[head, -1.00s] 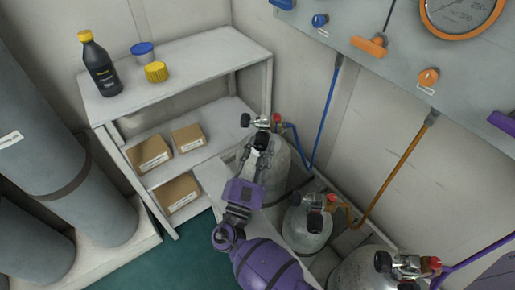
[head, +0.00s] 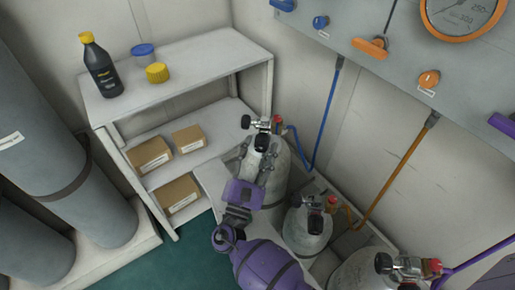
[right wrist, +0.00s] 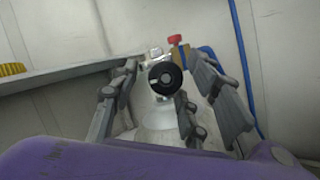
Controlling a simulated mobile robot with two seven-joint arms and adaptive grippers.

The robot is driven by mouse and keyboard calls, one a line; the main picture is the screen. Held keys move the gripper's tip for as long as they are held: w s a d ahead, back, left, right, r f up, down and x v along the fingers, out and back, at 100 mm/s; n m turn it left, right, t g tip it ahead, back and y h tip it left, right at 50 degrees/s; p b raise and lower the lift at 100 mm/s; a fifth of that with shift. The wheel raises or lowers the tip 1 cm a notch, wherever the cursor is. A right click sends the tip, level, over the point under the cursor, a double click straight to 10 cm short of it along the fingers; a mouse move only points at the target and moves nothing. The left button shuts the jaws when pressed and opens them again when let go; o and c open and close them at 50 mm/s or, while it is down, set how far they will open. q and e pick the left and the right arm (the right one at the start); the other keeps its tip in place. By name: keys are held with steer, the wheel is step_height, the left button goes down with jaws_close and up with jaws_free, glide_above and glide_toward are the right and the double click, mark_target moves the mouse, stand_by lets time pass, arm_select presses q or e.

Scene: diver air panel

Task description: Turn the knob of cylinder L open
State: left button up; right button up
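The leftmost grey cylinder (head: 276,172), with the blue hose, stands in the rack; no label is readable, but its place suggests cylinder L. Its valve has a black knob (head: 262,142) facing my gripper, and the knob also shows in the right wrist view (right wrist: 165,78). My right gripper (head: 258,165) is open and empty in front of this valve. In the right wrist view its fingers (right wrist: 172,95) stand apart, one on each side of the knob's line. I cannot tell whether they touch it. My left gripper is not in view.
Two more cylinders (head: 306,228) (head: 357,270) stand to the right. A wall panel (head: 385,65) with a gauge and valves is above them. A white shelf (head: 200,85) with a bottle, jars and boxes stands left, close to the gripper. Large grey cylinders (head: 75,175) are far left.

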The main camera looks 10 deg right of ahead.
steer(key=v, duration=1.2)
steer(key=shift+w, duration=0.1)
